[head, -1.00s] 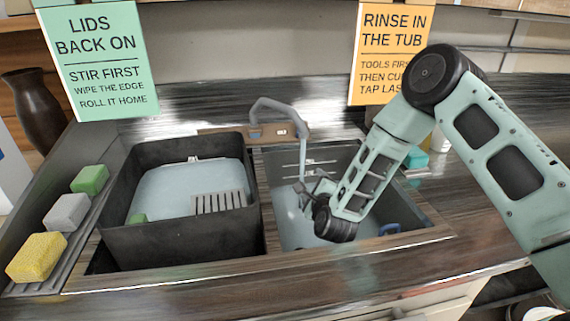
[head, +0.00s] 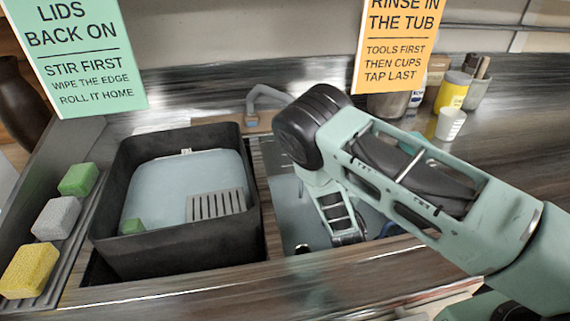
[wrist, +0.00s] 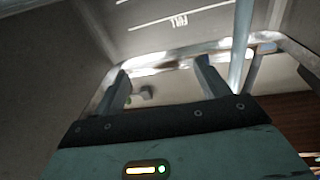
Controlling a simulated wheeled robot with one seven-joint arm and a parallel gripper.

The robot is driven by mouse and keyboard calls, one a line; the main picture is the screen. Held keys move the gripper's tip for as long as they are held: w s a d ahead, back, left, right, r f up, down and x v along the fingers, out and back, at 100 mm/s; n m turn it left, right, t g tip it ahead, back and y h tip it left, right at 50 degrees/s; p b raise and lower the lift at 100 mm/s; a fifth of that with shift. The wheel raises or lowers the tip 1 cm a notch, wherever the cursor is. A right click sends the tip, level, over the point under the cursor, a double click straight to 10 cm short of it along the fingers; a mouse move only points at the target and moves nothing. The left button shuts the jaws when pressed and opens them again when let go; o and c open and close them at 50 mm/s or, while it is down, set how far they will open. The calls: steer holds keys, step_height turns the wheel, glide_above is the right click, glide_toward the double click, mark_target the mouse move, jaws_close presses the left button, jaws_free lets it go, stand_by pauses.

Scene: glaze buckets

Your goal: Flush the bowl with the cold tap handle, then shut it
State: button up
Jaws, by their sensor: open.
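The grey tap (head: 265,95) rises behind the sink bowl (head: 288,205); my arm hides its spout end in the head view. The bowl shows a pale blue-grey inside, mostly covered by my arm. In the wrist view, my gripper (wrist: 162,70) is open with its two fingers apart. A small grey thing (wrist: 146,92) shows beyond and between the fingers; I cannot tell whether it is a tap handle. A pale upright streak (wrist: 241,45), which looks like the water stream, is right of the fingers. The cold handle is not clearly visible in either view.
A dark tub (head: 185,245) with pale liquid and a grey grille (head: 216,204) stands left of the bowl. Green, grey and yellow sponges (head: 30,270) lie on the left ledge. A white cup (head: 450,124) and several containers stand at the back right.

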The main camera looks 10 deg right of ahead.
steer(key=w+a+r+t+y+p, duration=0.1)
steer(key=w+a+r, duration=0.1)
steer(key=w, duration=0.3)
steer(key=w+a+r+n+t+p, duration=0.1)
steer(key=w+a+r+p, duration=0.1)
steer(key=w+r, duration=0.3)
steer(key=w+a+r+n+t+y+p, duration=0.1)
steer(key=w+a+r, duration=0.1)
steer(key=w, duration=0.5)
steer(key=shift+w+r+t+y+p, duration=0.15)
steer(key=shift+r+t+y+p, duration=0.2)
steer(key=shift+r, duration=0.55)
steer(key=b+v, duration=0.4)
steer(key=v, duration=1.3)
steer(key=s+a+r+g+y+b, duration=0.2)
steer(key=s+a+r+g, duration=0.3)
steer(key=s+a+g, duration=0.4)
steer(key=shift+s+a+r+g+b, duration=0.25)
steer(key=shift+s+r+g+b, duration=0.1)
steer(key=shift+g, duration=2.6)
